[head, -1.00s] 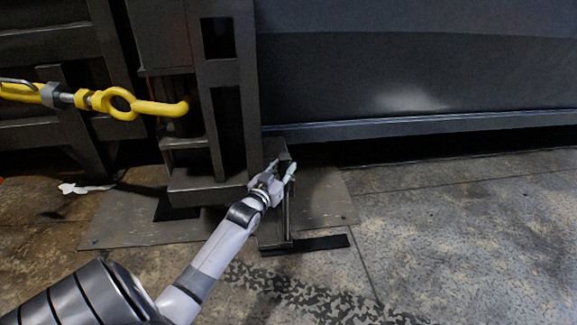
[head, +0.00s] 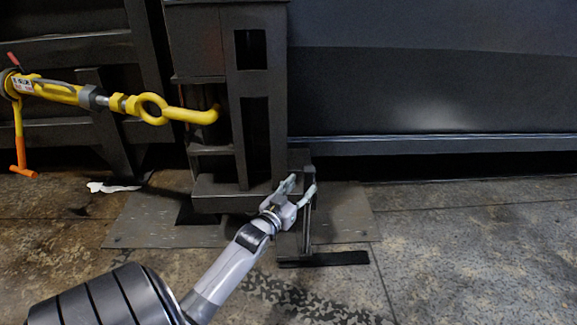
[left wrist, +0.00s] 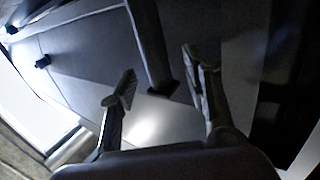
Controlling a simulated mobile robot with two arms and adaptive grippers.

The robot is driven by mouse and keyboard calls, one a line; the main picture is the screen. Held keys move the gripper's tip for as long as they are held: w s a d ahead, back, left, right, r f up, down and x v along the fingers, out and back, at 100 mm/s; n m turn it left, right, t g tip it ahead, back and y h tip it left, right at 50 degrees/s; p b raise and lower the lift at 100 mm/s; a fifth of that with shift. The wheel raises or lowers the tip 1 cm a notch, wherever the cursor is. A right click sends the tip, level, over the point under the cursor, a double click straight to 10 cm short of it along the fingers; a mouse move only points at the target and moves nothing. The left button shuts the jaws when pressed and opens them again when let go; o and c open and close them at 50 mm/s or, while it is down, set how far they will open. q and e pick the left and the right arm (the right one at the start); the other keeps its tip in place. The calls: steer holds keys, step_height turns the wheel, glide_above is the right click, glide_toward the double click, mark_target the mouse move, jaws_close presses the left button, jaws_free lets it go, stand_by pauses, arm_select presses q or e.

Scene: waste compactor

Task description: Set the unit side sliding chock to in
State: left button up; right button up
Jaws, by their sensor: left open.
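The sliding chock appears as a dark upright metal post (head: 308,222) with a flat black foot (head: 323,259), standing at the right side of the dark steel frame in the head view. My left gripper (head: 301,187) is open at the upper part of this post. In the left wrist view, a dark bar (left wrist: 150,45) runs down between the spread fingers of the left gripper (left wrist: 158,78). The bar looks clear of both fingers; I cannot tell contact for certain. The fingers partly hide the top of the post in the head view. My right gripper is not in view.
The dark steel frame (head: 262,140) stands left of the post, with a yellow hook and turnbuckle (head: 150,106) beside it. A large dark container wall (head: 430,90) fills the back right. A floor plate (head: 150,225) lies below. The concrete floor at right (head: 470,250) is clear.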

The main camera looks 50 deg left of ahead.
arm_select(q)
steer(key=v, duration=0.7)
steer(key=shift+s, duration=0.3)
steer(key=shift+r, duration=0.1)
